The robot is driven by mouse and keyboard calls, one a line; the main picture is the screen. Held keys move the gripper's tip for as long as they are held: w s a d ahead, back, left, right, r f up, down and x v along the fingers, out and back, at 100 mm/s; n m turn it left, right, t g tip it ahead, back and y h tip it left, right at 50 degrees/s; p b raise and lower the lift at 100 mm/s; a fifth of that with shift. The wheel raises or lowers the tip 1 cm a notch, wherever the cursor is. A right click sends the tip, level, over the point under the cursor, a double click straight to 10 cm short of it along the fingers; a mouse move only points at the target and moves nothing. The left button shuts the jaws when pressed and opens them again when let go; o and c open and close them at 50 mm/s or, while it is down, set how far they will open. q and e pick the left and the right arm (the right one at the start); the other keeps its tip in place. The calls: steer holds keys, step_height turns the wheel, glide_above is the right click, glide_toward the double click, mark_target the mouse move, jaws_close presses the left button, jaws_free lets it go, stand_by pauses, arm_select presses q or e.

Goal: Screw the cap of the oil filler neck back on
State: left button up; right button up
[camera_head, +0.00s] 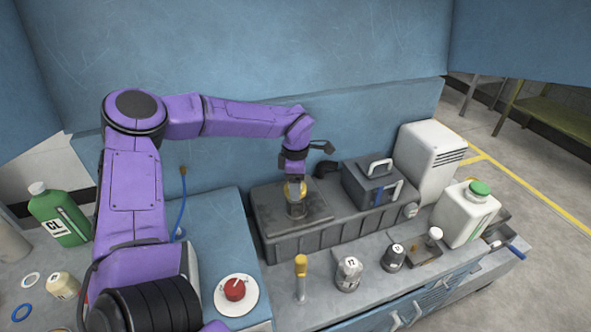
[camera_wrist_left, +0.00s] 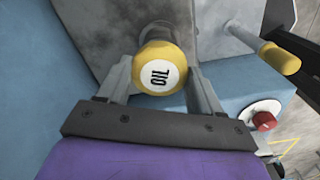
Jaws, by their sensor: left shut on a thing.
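The yellow oil cap (camera_wrist_left: 157,78) has a white disc lettered "OIL" and sits between the two fingers of my left gripper (camera_wrist_left: 158,80) in the wrist view. In the head view the left gripper (camera_head: 295,190) points down over the oil filler neck (camera_head: 296,209), a grey stub on the dark ribbed tank (camera_head: 268,209). The gripper is shut on the cap at the top of the neck. I cannot tell how far the threads are engaged. My right gripper is not in view.
A yellow-topped post (camera_head: 301,265), small grey bottles (camera_head: 348,272) and a red knob (camera_head: 235,289) stand in front of the tank. A dark box with a handle (camera_head: 370,184) is right of the neck. A white jug with green cap (camera_head: 465,215) stands further right. A blue wall is behind.

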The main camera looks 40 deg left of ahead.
arm_select(q)
steer(key=shift+f+b, duration=0.3)
steer(key=shift+f, duration=0.25)
stand_by(0.4)
steer(key=shift+r+m+p, duration=0.25)
steer(key=shift+m+p, duration=0.05)
steer(key=shift+p, duration=0.3)
steer(key=m+p, duration=0.2)
steer(key=m, duration=0.1)
steer(key=shift+p, duration=0.35)
steer(key=shift+f+m, duration=0.1)
steer(key=shift+m, duration=0.5)
steer(key=shift+f, duration=0.15)
